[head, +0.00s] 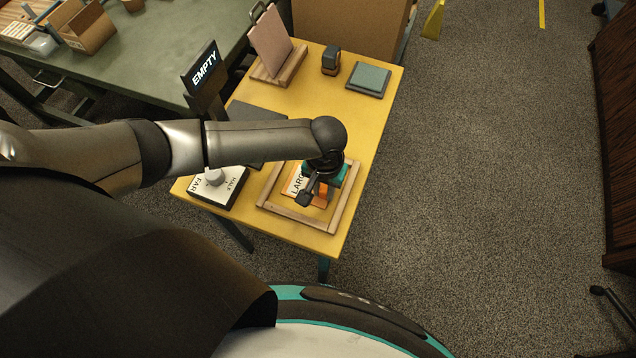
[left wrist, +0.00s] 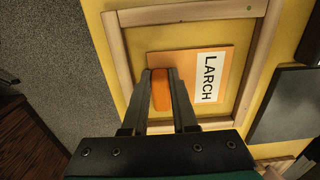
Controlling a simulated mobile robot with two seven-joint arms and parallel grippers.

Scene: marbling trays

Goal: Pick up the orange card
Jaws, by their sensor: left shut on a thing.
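The orange card (head: 319,200) has a white label reading LARCH and a raised orange grip block. It shows inside the outline of a wooden frame (head: 346,198) on the yellow table (head: 385,120). In the left wrist view the card (left wrist: 184,59) lies to the right of my fingers. My left gripper (head: 312,190) points down over the frame and is shut on the card's orange block, which shows between the fingers (left wrist: 160,90). My arm and hand hide part of the card in the head view. I cannot tell whether the card is off the table. My right gripper is not in view.
A black-and-white block (head: 230,192) with a knob stands left of the frame. A dark flat slab (head: 262,120), an EMPTY sign (head: 204,69), a pink board (head: 270,42) in a wooden stand, a small dark object (head: 331,61) and a teal pad (head: 369,77) are farther back.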

